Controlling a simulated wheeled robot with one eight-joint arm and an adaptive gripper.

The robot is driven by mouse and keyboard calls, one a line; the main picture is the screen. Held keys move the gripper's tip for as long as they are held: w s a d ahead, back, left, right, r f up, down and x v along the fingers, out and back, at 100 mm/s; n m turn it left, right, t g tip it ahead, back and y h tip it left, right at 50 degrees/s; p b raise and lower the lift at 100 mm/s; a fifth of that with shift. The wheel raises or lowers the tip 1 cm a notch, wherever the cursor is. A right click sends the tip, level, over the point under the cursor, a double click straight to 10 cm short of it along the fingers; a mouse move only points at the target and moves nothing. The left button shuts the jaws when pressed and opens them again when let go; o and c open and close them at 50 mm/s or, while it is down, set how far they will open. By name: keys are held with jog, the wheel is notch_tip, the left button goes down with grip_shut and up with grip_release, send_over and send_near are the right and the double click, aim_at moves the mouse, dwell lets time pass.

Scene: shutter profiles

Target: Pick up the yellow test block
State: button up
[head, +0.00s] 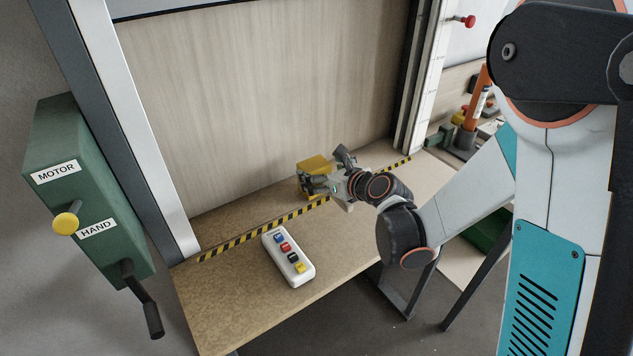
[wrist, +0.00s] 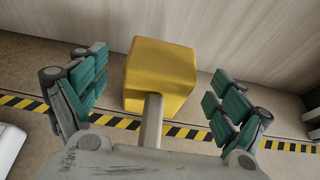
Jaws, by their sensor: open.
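The yellow test block (head: 313,163) stands on the wooden bench close to the shutter panel, just behind the striped line. In the head view my gripper (head: 322,183) is at the block and hides part of it. In the wrist view the yellow block (wrist: 160,70) sits between the two open green-padded fingers of my gripper (wrist: 158,95). There is a visible gap on each side, and neither finger appears to touch it. A grey post from the gripper overlaps the block's lower front face.
A white control box with coloured buttons (head: 288,257) lies on the bench in front. The yellow-black striped line (head: 262,229) runs along the bench. A green motor box (head: 85,185) with a crank is at left. The pale shutter panel (head: 250,90) rises behind the block.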

jog(key=x, duration=0.3)
jog(key=shift+w+b, duration=0.1)
jog(key=shift+b, duration=0.3)
jog(key=c, duration=1.2)
jog(key=shift+r, duration=0.1)
